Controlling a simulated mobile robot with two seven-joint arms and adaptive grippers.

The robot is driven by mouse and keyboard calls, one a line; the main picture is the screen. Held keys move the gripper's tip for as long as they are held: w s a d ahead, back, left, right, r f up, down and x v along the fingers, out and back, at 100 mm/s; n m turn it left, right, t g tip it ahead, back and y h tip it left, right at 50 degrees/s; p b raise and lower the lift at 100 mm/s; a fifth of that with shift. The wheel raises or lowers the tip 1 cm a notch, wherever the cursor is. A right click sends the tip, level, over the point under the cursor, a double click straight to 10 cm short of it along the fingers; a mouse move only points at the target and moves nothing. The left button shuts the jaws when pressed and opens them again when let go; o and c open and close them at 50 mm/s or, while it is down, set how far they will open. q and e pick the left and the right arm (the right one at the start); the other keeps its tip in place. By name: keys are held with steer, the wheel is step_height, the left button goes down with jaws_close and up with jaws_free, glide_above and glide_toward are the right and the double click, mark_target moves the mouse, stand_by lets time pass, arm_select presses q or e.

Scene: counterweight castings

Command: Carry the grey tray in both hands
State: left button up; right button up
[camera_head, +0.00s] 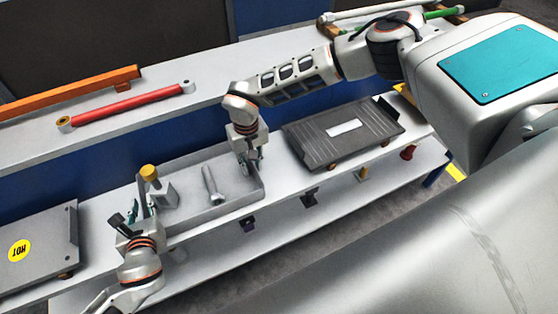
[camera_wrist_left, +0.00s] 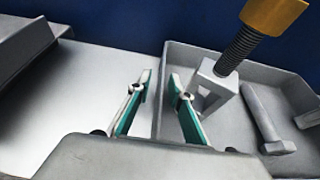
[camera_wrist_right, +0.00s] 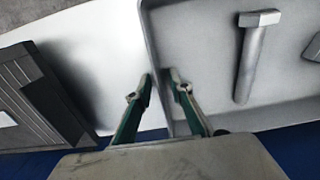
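The grey tray (camera_head: 222,209) sits on the white bench between my two grippers. It holds a silver bolt (camera_head: 211,186) and a grey block-like piece (camera_head: 165,194) with a yellow-brown knob (camera_head: 149,173). My left gripper (camera_head: 147,200) is at the tray's left end. In the left wrist view its fingers (camera_wrist_left: 159,78) stand apart on either side of the tray's end wall, with gaps showing. My right gripper (camera_head: 251,166) is at the right end. In the right wrist view its fingers (camera_wrist_right: 158,76) straddle the other end wall, a narrow gap showing.
A dark plate with a yellow HOT label (camera_head: 20,250) lies left of the tray. A dark ribbed plate (camera_head: 315,143) lies close to its right. A red bar (camera_head: 125,106) and an orange bar (camera_head: 70,91) lie on the back ledge. Small coloured knobs (camera_head: 407,153) show along the bench front.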

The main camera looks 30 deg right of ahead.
arm_select(q)
steer(key=v, duration=1.2)
arm_select(e)
step_height(320, 180, up, 12)
steer(key=shift+r, duration=0.1)
stand_by(0.5)
